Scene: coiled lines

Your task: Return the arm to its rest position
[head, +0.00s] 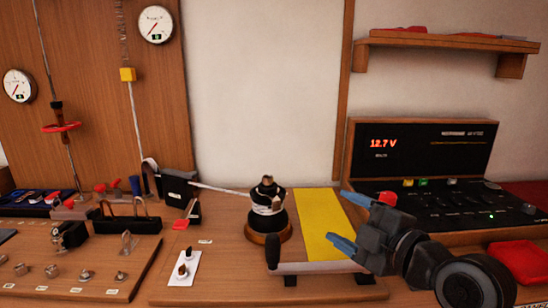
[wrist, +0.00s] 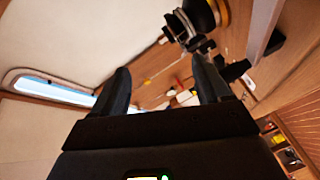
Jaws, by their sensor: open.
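My arm reaches in from the lower right of the head view, and my gripper (head: 349,221) points left over the right part of the wooden bench top. Its two blue-tipped fingers are spread apart with nothing between them. In the wrist view the dark fingers of my gripper (wrist: 162,82) are also wide apart and empty. A black winch (head: 267,212) with a pale line wrapped around it stands upright to the left of my gripper, apart from it. A winch-like drum also shows at the top of the wrist view (wrist: 208,14).
A yellow strip (head: 325,225) lies behind a low grey bar (head: 318,267) by my gripper. A black instrument panel (head: 425,150) reading 12.7 V stands behind my arm. A red tray (head: 520,261) lies at right. A wooden shelf (head: 440,42) hangs above. The wall space above the winch is clear.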

